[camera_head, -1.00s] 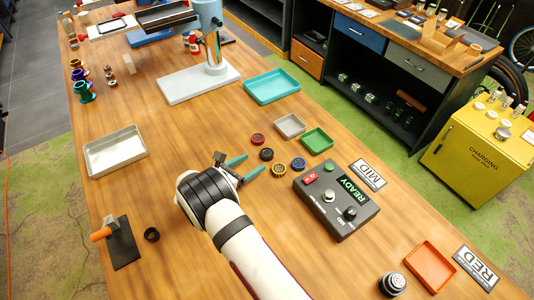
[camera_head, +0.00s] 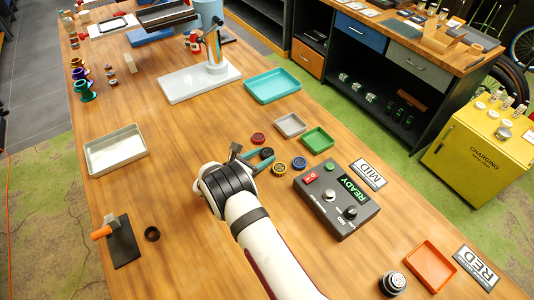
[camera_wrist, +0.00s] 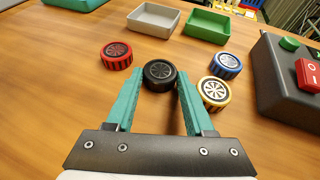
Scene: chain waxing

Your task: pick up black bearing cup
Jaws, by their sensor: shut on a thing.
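The black bearing cup (camera_wrist: 159,75) sits between the two teal fingertips of my gripper (camera_wrist: 157,85) in the wrist view, at table level. In the head view the black cup (camera_head: 267,153) shows at the tips of my gripper (camera_head: 259,159). The fingers are shut on it. A red cup (camera_wrist: 117,55) lies just left of it in the wrist view. A blue cup (camera_wrist: 226,65) and a yellow cup (camera_wrist: 213,92) lie to its right, the yellow one close to the right finger.
A grey tray (camera_head: 290,125) and a green tray (camera_head: 317,138) lie beyond the cups. A dark control box (camera_head: 336,199) reading READY stands to the right. A teal tray (camera_head: 272,86) lies further back.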

